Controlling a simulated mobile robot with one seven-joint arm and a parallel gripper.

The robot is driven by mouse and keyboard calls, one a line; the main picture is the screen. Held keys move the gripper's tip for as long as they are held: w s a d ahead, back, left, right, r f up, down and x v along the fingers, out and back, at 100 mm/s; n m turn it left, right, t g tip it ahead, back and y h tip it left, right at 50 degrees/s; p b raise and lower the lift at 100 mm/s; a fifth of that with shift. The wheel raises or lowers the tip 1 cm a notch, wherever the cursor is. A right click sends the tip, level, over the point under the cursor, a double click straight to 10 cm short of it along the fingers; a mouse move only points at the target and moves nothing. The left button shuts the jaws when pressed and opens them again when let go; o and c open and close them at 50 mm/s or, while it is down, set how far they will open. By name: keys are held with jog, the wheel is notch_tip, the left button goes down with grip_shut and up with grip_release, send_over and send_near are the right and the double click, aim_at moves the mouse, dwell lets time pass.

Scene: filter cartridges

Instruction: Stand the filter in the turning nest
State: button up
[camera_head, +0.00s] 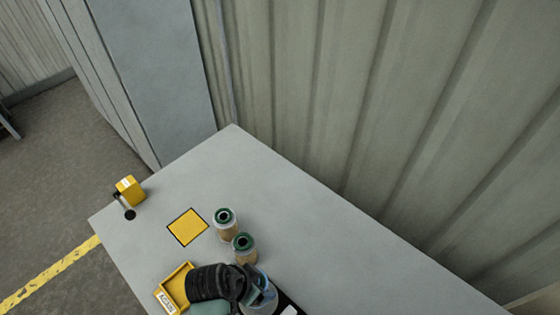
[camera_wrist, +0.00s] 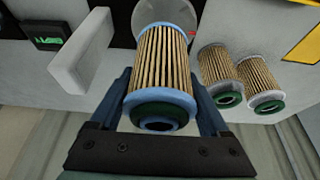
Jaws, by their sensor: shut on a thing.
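In the wrist view, a pleated tan filter (camera_wrist: 160,68) with blue bands and a dark green, holed end cap sits between the two fingers of my gripper (camera_wrist: 160,100). My gripper is shut on it. The green end faces the wrist camera. The far end overlaps a round grey disc (camera_wrist: 146,12) with a small red mark, which looks like the turning nest. I cannot tell whether filter and disc touch. In the head view, my black wrist hides most of this area.
Two filters with green caps stand close together on the grey table (camera_head: 300,220): one (camera_head: 226,228), one (camera_head: 244,252). A yellow square (camera_head: 187,228), a labelled yellow tray (camera_head: 163,297) and a yellow device (camera_head: 130,189) lie left.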

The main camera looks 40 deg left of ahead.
jog(key=shift+w, duration=0.4)
jog(key=shift+s+f+b, duration=0.25)
jog(key=shift+f+b, duration=0.85)
jog(key=shift+b, duration=0.1)
jog(key=shift+w+f+b, duration=0.1)
jog(key=shift+f+b, duration=0.2)
jog(key=shift+f, duration=0.3)
jog(key=shift+f, duration=0.5)
dwell(0.4)
jog(key=o, duration=1.3)
jog(key=shift+r, duration=0.15)
jog(key=shift+r+p, duration=0.85)
jog(key=shift+p, duration=0.3)
